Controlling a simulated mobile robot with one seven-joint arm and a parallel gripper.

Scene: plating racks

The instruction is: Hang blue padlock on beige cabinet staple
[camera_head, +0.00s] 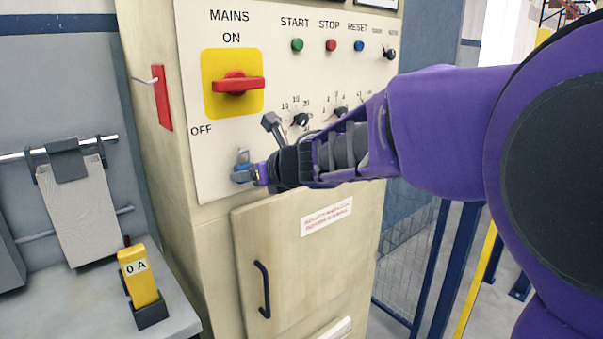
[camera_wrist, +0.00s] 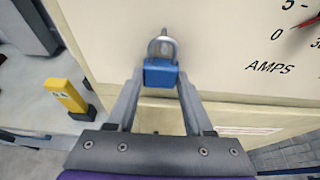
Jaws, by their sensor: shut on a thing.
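The blue padlock (camera_head: 243,175) is at the lower left of the beige cabinet's front panel, below the mains switch. In the wrist view the blue padlock body (camera_wrist: 160,73) is upright between the fingers of my gripper (camera_wrist: 160,84), with its grey shackle (camera_wrist: 152,50) pointing up towards the panel. My gripper (camera_head: 260,174) is shut on the padlock body. A small metal piece that looks like the staple (camera_wrist: 164,32) shows at the top of the shackle. I cannot tell whether the shackle is around it or only in front of it.
The red mains handle (camera_head: 238,85) on its yellow plate is above the padlock. A red tag (camera_head: 161,97) sticks out from the cabinet's left side. A cabinet door with a black handle (camera_head: 262,289) is below. A yellow device (camera_head: 139,275) stands on the grey bench at left.

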